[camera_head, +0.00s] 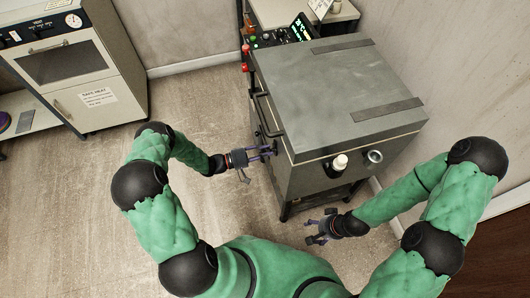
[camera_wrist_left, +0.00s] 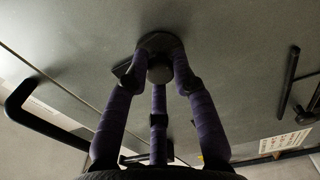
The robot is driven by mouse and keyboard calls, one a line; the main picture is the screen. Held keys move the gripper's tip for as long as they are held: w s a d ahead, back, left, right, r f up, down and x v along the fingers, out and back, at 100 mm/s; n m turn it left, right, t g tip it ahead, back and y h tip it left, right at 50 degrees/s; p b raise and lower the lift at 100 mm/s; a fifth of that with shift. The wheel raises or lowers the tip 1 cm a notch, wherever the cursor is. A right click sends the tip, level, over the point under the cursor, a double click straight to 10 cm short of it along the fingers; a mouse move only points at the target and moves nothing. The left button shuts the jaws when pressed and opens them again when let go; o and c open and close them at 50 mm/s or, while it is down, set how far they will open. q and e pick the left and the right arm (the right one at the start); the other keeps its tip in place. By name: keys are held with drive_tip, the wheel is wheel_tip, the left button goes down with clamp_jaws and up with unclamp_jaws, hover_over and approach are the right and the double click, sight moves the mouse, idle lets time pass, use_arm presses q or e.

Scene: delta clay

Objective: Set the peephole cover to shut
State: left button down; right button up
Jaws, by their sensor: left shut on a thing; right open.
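The grey kiln (camera_head: 330,90) stands in the middle right of the head view. In the left wrist view its grey side wall (camera_wrist_left: 240,60) fills much of the picture. A small dark round peephole cover (camera_wrist_left: 158,42) with a knob (camera_wrist_left: 160,70) sits on that wall. My left gripper (camera_head: 266,153) reaches the kiln's left side; in the left wrist view its purple fingers (camera_wrist_left: 160,85) are closed around the knob. The peephole itself is not visible, so I cannot tell the cover's position. My right gripper (camera_head: 318,230) is open and empty, low beside the kiln's near side.
A black handle (camera_wrist_left: 30,105) juts out at the left of the left wrist view, and a dark bar (camera_wrist_left: 289,80) shows at right. A white plug (camera_head: 340,162) and a metal ring (camera_head: 375,156) are on the kiln's near face. An oven (camera_head: 75,65) stands far left; floor between is clear.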

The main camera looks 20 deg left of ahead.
use_arm(q)
drive_tip(key=c, duration=1)
unclamp_jaws()
drive_tip(key=v, duration=1.2)
